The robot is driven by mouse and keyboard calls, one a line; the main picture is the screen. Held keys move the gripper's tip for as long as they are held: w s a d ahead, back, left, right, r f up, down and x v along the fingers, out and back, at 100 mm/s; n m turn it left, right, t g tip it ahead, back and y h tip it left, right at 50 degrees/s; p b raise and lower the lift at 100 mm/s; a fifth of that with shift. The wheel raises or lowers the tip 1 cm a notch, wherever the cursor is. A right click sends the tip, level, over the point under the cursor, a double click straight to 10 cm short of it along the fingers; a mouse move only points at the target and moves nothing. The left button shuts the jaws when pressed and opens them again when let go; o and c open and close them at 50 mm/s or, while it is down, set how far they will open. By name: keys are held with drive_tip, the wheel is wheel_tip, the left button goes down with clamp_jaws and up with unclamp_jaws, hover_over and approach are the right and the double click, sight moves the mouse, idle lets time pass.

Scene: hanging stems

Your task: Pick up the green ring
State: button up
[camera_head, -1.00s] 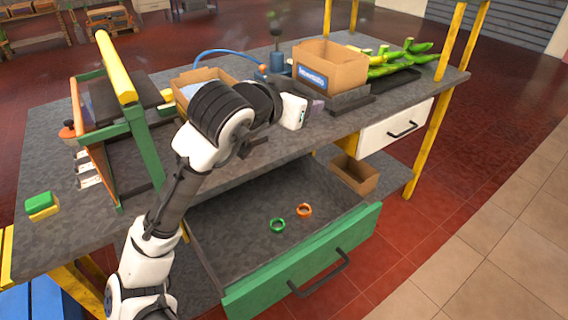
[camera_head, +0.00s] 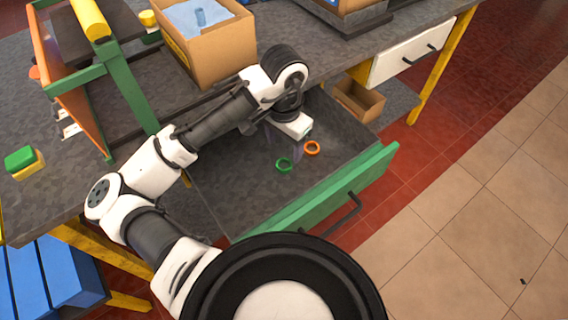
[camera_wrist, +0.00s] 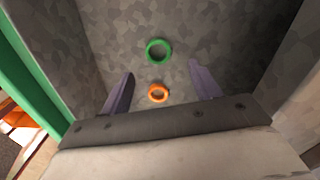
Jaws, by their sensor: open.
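The green ring (camera_head: 284,165) lies flat on the grey floor of the open drawer, beside an orange ring (camera_head: 312,148). In the wrist view the green ring (camera_wrist: 159,51) is beyond my fingertips, near the middle between them. The orange ring (camera_wrist: 159,93) shows closer, between the two fingers in the picture. My gripper (camera_wrist: 160,85) is open and empty, and points down into the drawer. In the head view my gripper (camera_head: 282,150) is over the drawer, close to the green ring; its fingers are small and partly hard to make out there.
The drawer has a green front (camera_head: 330,192) with a dark handle and grey side walls around the rings. A larger cardboard box (camera_head: 208,50) and a green-framed rack (camera_head: 127,95) stand on the bench.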

sight(284, 167)
drive_tip(key=shift+s+f, duration=0.15)
drive_tip(key=shift+f, duration=1.5)
drive_tip(key=shift+s+f, duration=0.1)
drive_tip(key=shift+f, duration=1.5)
drive_tip(key=c, duration=1)
drive_tip(key=shift+c, duration=0.2)
drive_tip(key=shift+r, duration=0.1)
wheel_tip(284, 167, up, 20)
drive_tip(key=p, duration=0.1)
